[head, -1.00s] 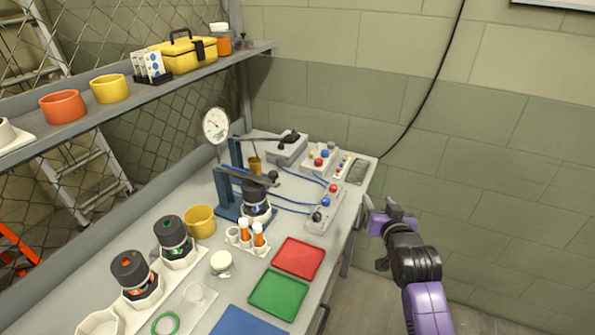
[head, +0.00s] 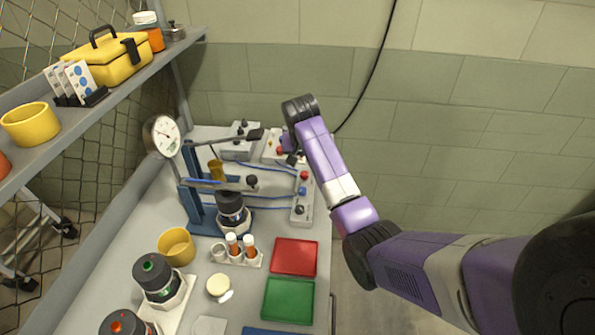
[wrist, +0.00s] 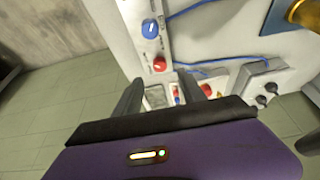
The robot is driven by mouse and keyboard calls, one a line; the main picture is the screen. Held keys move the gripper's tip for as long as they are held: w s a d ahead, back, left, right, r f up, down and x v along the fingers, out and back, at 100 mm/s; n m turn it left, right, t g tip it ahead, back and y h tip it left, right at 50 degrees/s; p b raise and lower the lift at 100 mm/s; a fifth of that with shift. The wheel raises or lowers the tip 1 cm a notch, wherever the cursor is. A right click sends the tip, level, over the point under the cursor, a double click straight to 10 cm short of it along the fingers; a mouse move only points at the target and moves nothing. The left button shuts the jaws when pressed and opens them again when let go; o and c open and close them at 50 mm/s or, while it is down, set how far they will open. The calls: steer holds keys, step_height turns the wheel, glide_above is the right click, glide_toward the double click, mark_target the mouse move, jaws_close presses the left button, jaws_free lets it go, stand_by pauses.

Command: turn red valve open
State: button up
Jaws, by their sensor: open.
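A red round knob (head: 304,175) sits at the far end of a narrow white valve block (head: 300,214), in line with a blue knob (head: 302,191) and a black knob. In the wrist view the red knob (wrist: 159,64) and the blue knob (wrist: 150,28) show just past my fingertips. My gripper (wrist: 161,80) is open with nothing between its fingers, and the red knob appears beyond the gap. In the head view my gripper (head: 291,157) is mostly hidden behind my forearm, near the far end of the block. I cannot tell its height above the knob.
A control box (head: 275,147) with coloured buttons stands just beyond the block. Blue hoses (head: 262,168) run left to a blue press stand (head: 190,165) with a dial gauge. Red (head: 294,257) and green (head: 288,299) trays lie nearer. Open floor is right of the bench.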

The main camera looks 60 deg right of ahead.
mark_target(304, 174)
steer(key=p+x, duration=0.1)
steer(key=x, duration=0.6)
steer(key=shift+d+f, duration=0.15)
steer(key=shift+f, duration=0.05)
jaws_close()
